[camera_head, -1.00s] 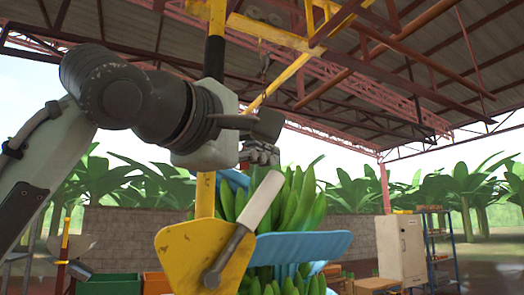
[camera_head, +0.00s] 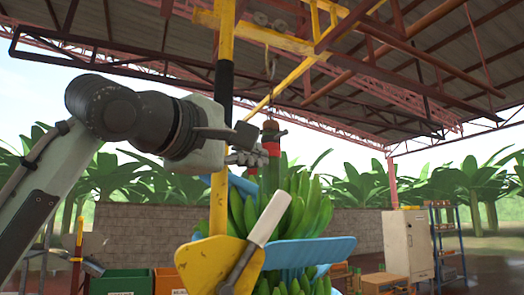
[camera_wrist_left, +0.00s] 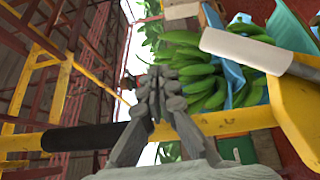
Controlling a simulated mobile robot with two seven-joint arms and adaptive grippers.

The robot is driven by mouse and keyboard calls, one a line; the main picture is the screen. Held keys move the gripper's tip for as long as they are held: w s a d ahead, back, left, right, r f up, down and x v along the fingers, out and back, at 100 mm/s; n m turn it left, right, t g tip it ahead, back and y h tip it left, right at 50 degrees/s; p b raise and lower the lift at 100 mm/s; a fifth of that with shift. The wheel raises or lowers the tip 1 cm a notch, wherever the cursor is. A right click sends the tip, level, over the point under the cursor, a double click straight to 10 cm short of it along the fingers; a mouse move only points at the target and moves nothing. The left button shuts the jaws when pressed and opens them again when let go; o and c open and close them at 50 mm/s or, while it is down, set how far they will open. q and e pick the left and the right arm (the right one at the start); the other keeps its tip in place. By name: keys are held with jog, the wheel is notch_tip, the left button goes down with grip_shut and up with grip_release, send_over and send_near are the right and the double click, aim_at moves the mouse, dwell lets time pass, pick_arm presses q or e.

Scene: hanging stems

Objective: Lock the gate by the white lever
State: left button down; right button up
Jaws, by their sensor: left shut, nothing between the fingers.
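The white lever (camera_head: 270,217) slants up to the right from its grey pivot arm on a yellow gate plate (camera_head: 203,263). The plate is at the foot of a yellow and black post (camera_head: 222,100). My left gripper (camera_head: 262,157) is above the lever, apart from it, with its fingers shut and empty. In the left wrist view the gripper (camera_wrist_left: 158,82) points up the picture, and the white lever (camera_wrist_left: 245,48) lies to its upper right, beside the yellow plate (camera_wrist_left: 298,105). My right gripper is in neither view.
A green banana bunch (camera_head: 305,205) with blue sheets (camera_head: 305,250) hangs close behind the lever and gripper. Yellow overhead beams (camera_head: 270,38) run above. Crates (camera_head: 122,283), a white cabinet (camera_head: 408,245) and a blue shelf (camera_head: 447,240) stand farther back.

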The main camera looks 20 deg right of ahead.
pick_arm(q)
jog(key=s+a+r, duration=0.5)
jog(key=r, duration=0.1)
jog(key=shift+s+a+b, duration=0.25)
jog(key=shift+s+b, duration=0.05)
jog(key=shift+b, duration=0.1)
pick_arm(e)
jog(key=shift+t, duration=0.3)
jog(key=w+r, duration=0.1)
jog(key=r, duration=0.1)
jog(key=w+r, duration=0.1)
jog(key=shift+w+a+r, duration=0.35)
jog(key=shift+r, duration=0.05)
